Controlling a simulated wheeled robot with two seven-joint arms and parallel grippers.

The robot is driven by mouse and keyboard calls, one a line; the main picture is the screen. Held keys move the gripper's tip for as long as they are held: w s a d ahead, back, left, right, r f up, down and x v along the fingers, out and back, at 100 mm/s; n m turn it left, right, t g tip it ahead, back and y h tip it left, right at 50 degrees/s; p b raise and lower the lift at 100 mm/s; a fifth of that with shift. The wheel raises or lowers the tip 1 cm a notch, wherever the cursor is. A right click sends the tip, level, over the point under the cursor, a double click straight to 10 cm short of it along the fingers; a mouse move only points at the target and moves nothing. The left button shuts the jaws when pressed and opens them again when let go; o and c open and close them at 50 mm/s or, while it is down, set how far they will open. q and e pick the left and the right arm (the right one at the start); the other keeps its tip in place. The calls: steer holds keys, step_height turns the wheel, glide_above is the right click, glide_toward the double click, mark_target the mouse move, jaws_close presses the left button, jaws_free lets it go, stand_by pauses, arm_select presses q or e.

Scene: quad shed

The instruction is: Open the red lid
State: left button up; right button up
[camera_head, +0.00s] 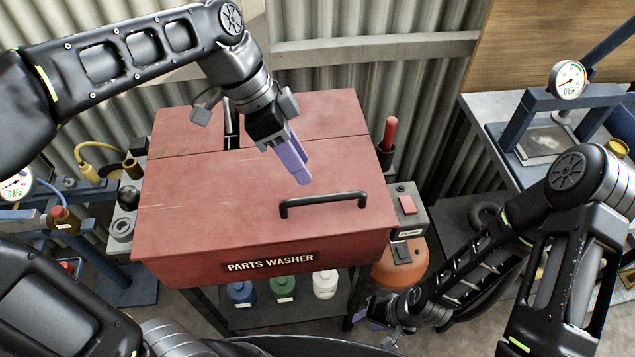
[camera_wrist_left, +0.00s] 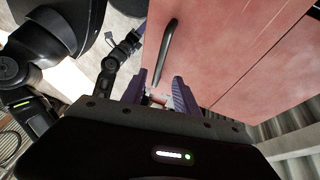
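The red lid (camera_head: 215,195) of the parts washer lies shut, with a black bar handle (camera_head: 323,203) near its front edge. My left gripper (camera_head: 303,172) is above the lid, just behind the handle, fingers pointing down. In the left wrist view the left gripper (camera_wrist_left: 160,90) has its purple fingers apart with nothing between them, and the handle (camera_wrist_left: 165,50) shows beyond them. Whether a finger touches the lid is unclear. My right gripper (camera_head: 377,323) is low, in front and right of the washer; its fingers are too small and partly hidden to judge.
Several bottles (camera_head: 283,288) stand on the shelf below. A grey bench (camera_head: 485,130) with a press and gauge is at right. Corrugated wall (camera_head: 365,85) closes off the back.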

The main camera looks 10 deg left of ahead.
mark_target(322, 196)
arm_select(q)
steer(key=shift+x, duration=3.9)
steer(key=shift+c, duration=0.3)
jaws_close()
